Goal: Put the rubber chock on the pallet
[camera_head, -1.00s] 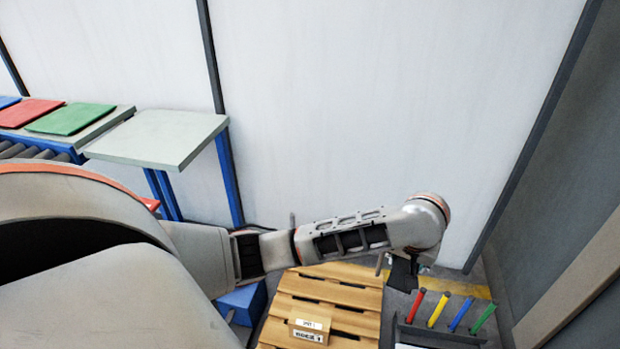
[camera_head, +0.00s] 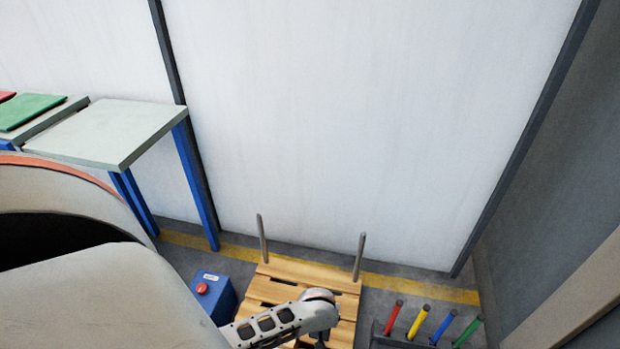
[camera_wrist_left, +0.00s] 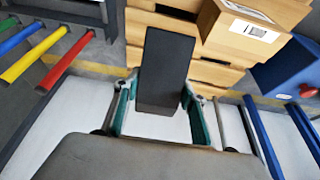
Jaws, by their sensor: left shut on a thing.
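The rubber chock is a dark grey block (camera_wrist_left: 165,65) in the left wrist view. My left gripper (camera_wrist_left: 158,90) is shut on it, with a teal finger on each side. The wooden pallet (camera_head: 295,272) lies on the floor at the lower middle of the head view. It also shows behind the chock in the left wrist view (camera_wrist_left: 150,27). My left arm reaches over the pallet's near part in the head view, and the gripper and chock are hidden or cut off there. I cannot tell the chock's height above the pallet. My right gripper is in neither view.
A labelled cardboard box (camera_wrist_left: 245,32) sits on the pallet beside the chock. Two grey posts (camera_head: 359,257) stand at the pallet's far edge. A blue box with a red button (camera_head: 212,292) is left of it; a rack of coloured bars (camera_head: 417,322) is right.

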